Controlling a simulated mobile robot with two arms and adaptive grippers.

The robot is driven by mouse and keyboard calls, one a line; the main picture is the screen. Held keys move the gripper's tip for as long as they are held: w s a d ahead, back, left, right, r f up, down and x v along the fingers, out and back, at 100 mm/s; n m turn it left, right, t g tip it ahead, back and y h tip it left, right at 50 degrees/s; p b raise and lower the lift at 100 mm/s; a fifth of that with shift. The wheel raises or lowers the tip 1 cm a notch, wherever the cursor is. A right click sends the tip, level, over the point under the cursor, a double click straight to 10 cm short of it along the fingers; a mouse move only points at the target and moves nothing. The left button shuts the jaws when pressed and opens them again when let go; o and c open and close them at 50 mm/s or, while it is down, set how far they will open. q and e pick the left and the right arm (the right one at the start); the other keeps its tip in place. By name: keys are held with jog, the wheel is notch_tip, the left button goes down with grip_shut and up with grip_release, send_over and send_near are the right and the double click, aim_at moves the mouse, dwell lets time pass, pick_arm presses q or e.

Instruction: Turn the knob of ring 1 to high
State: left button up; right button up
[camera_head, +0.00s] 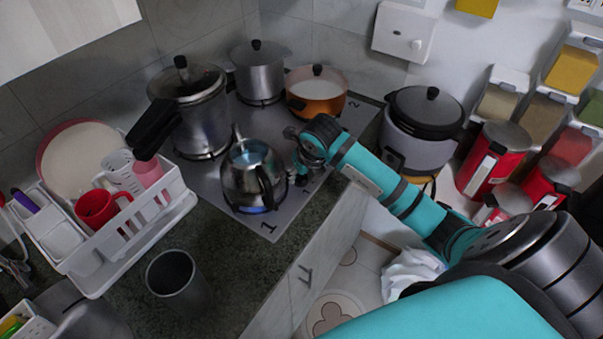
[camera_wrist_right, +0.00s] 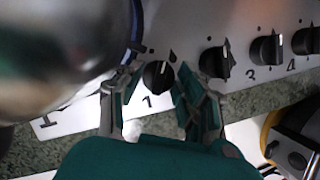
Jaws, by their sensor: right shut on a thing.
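The knob of ring 1 (camera_wrist_right: 158,76) is a black dial with a white pointer line, above the printed 1 on the light hob panel. Its line points up, leaning slightly right in the right wrist view. My right gripper (camera_wrist_right: 160,88) has its fingers on both sides of this knob and is shut on it. In the head view my right gripper (camera_head: 300,168) is at the hob's right edge, and the knob is mostly hidden by it. A steel kettle (camera_head: 240,180) stands on ring 1, with a blue glow beneath it. My left gripper is not in view.
The knob beside it (camera_wrist_right: 214,61) is close to my right finger. Knob 3 (camera_wrist_right: 266,48) and knob 4 (camera_wrist_right: 306,41) are farther right. The kettle is close to my gripper on the left. A rice cooker (camera_head: 420,135) stands right of the hob (camera_head: 205,180).

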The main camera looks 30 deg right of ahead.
jog(key=o, duration=1.1)
